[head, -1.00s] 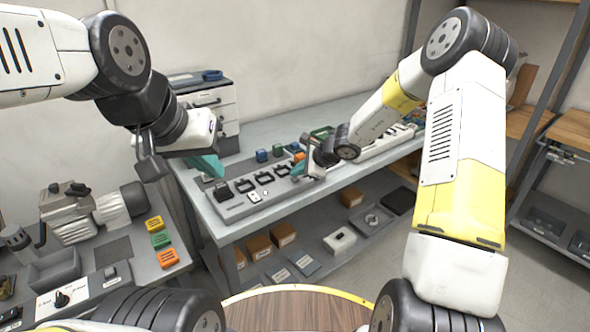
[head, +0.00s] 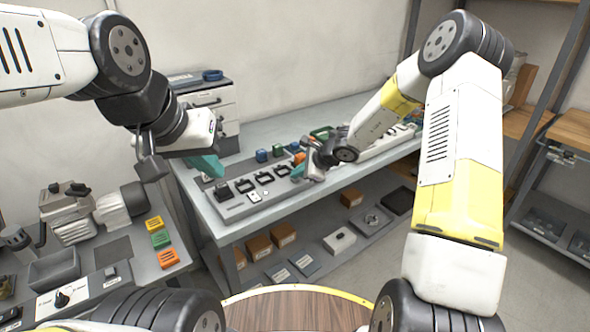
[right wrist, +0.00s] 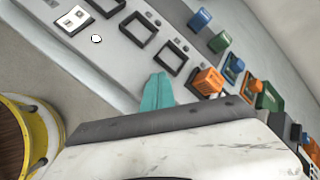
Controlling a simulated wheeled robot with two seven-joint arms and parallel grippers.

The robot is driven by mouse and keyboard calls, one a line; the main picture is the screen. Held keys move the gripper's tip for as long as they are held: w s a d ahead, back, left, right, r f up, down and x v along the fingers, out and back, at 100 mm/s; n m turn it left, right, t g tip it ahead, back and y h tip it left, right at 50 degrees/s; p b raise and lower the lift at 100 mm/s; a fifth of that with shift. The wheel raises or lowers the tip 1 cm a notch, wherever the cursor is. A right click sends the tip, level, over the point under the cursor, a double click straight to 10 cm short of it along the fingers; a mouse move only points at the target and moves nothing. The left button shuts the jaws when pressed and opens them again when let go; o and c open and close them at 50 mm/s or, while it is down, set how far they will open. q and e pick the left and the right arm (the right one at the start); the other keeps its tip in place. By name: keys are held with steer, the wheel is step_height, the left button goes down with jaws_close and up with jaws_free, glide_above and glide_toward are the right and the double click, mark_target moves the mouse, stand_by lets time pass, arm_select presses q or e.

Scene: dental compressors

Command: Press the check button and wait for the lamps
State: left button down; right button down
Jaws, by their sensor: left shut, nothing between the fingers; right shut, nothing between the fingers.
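A small round white button (right wrist: 97,39) sits on the grey panel beside a white plate (right wrist: 75,19) with small dark marks. I cannot make out any lit lamp. My right gripper (right wrist: 157,90) is shut and empty, its teal fingertips above the panel, to the right of the button and apart from it. My left gripper (head: 210,166) is shut and empty, left of the panel.
Black square frames (right wrist: 138,29) lie on the panel near the button. Orange (right wrist: 208,81), blue (right wrist: 201,19) and green blocks stand along its far side. A drawer unit (head: 212,102) stands behind. A side bench at left holds coloured blocks (head: 160,239).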

mark_target(297, 180)
stand_by(0.3)
steer(key=shift+r, duration=0.8)
steer(key=shift+r, duration=0.1)
steer(key=shift+r, duration=2.4)
